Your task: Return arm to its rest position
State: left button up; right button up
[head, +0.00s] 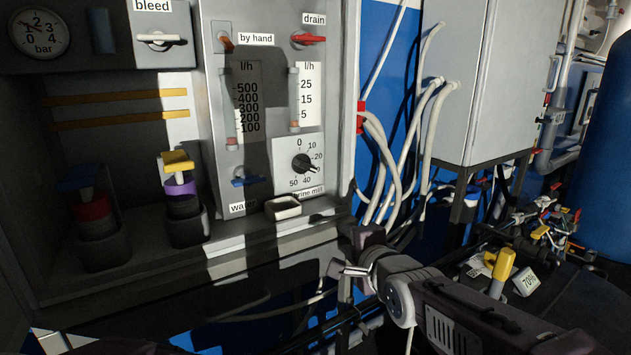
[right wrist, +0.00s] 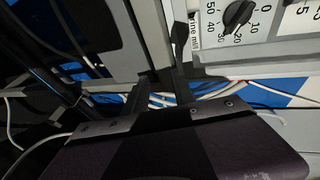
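My right arm comes in from the lower right of the head view. Its gripper (head: 348,269) is in front of the grey panel's lower right edge, held out over the dark surface below. In the right wrist view two dark fingers (right wrist: 162,82) stand apart, with cables and blue showing between them. I see nothing held. The gripper appears apart from the panel and its knob. My left gripper does not show in the head view.

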jog(key=s+d+f+n+g+h, duration=0.1)
jog(key=s+d+f+g, duration=0.1)
jog(key=d+f, duration=0.35)
jog(key=s+d+f+n+g+h, duration=0.1)
jog(key=s+d+f+g+h, duration=0.15)
jog(key=f, duration=0.55)
jog(key=s+d+f+n+g, duration=0.1)
jog(key=s+d+f+g, duration=0.15)
jog(key=f, duration=0.45)
jog(key=s+d+f+n+g, duration=0.25)
jog(key=s+f+n, duration=0.25)
jog(key=s, duration=0.4)
jog(key=s+d+f+n+g, duration=0.1)
jog(key=s+f+n+g, duration=0.4)
jog(key=s, duration=0.3)
notch_tip(320, 180, up, 12)
jog(key=n+t+p, duration=0.1)
jog(key=p, duration=1.1)
jog(key=shift+a+r+h+p, duration=0.2)
jog(key=shift+a+h+p, duration=0.1)
jog(key=shift+h+p, duration=0.05)
jog(key=shift+w+t, duration=0.1)
jog(key=shift+t, duration=0.15)
